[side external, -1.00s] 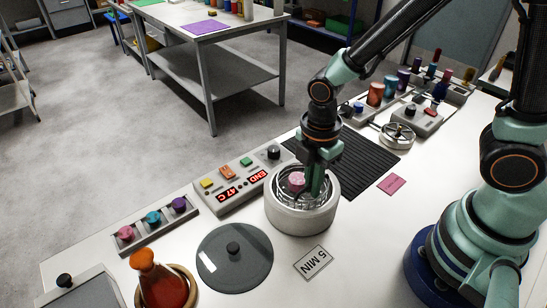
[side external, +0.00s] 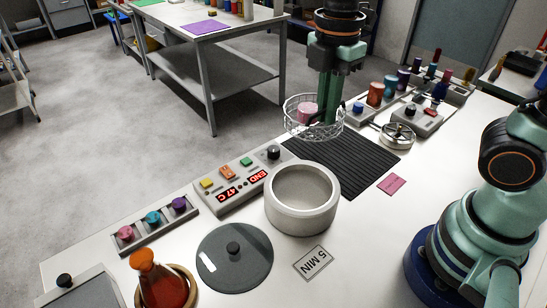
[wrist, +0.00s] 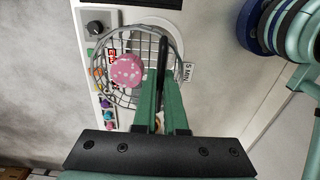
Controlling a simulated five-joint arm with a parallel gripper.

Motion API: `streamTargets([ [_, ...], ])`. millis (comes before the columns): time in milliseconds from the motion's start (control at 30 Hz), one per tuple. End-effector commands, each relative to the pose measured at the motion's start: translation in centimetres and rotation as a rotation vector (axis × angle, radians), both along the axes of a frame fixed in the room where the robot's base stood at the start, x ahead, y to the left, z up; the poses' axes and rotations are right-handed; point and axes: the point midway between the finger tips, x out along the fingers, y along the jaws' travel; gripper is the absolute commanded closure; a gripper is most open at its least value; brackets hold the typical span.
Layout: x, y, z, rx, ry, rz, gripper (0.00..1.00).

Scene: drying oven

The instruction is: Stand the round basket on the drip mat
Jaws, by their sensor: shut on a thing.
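The round wire basket (side external: 314,128) hangs in the air over the far end of the black ribbed drip mat (side external: 352,168). A pink speckled piece (side external: 306,113) lies in it; in the wrist view the piece (wrist: 126,70) rests inside the basket's mesh (wrist: 100,62). My gripper (side external: 325,112) points down and is shut on the basket, with its green fingers (wrist: 162,90) at the basket's near side in the wrist view. The round white oven pot (side external: 300,222) stands open and empty.
The grey glass lid (side external: 250,268) lies on the table left of the pot. An orange flask (side external: 160,281) is at front left.

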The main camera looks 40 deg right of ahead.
Motion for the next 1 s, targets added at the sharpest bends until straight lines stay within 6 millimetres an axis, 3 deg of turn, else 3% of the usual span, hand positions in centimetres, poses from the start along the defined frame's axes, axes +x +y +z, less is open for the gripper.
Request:
streamTargets([
  [300,2.0,-9.7,-0.3,0.0,-0.003,-0.013,1.0],
  [500,1.8,-14.3,-0.4,-0.001,-0.004,-0.007,1.0],
  [733,1.6,-16.0,-1.4,-0.001,-0.002,-0.001,1.0],
  [1000,1.4,-16.0,-7.5,0.001,0.004,0.001,1.0],
])
